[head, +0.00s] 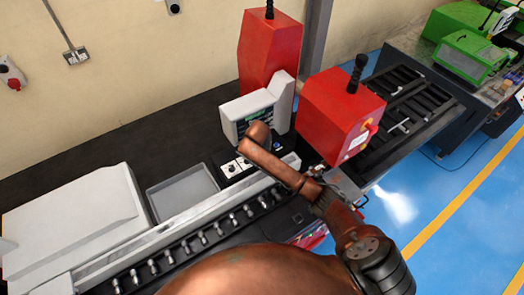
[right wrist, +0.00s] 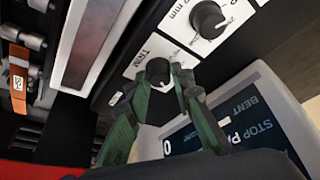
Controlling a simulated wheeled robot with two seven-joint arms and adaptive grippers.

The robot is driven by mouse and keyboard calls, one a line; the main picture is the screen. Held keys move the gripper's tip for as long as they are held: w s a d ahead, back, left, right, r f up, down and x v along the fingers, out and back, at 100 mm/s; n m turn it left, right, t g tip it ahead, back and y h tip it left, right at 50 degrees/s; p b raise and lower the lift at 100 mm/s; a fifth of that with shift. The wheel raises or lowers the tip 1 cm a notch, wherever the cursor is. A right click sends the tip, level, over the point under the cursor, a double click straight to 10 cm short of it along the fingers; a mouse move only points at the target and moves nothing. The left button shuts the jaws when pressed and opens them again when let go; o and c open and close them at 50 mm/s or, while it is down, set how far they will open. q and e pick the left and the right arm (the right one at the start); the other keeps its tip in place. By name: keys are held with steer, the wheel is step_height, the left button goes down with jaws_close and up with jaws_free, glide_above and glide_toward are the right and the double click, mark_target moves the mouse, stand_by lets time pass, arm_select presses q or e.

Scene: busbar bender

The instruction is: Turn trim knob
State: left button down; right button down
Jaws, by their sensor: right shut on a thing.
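The trim knob (right wrist: 158,70) is a small black round knob on a white plate, with a partly hidden "TRIM" label beside it. In the right wrist view my right gripper (right wrist: 161,85) has green fingers, one on each side of this knob, shut on it. In the head view the right arm comes in from the lower right and reaches over the control panel (head: 229,168); its fingers cannot be made out there. My left gripper does not show in either view.
A second black knob (right wrist: 208,20) marked "mm" sits near the trim knob. A display (right wrist: 235,125) reading "STOP" and "BENT" is close to the fingers. The red bender head (head: 325,105) stands right of the arm. A grey tray (head: 183,193) lies left of the panel.

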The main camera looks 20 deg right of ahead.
steer(key=shift+m+g+h, duration=0.3)
steer(key=shift+m, duration=0.8)
steer(key=c, duration=1.7)
jaws_free()
steer(key=shift+a+r, duration=0.1)
steer(key=shift+r, duration=0.05)
steer(key=v, duration=1.1)
steer(key=shift+s+a+r, duration=0.1)
steer(key=shift+a+r, duration=0.05)
steer(key=shift+r, duration=0.15)
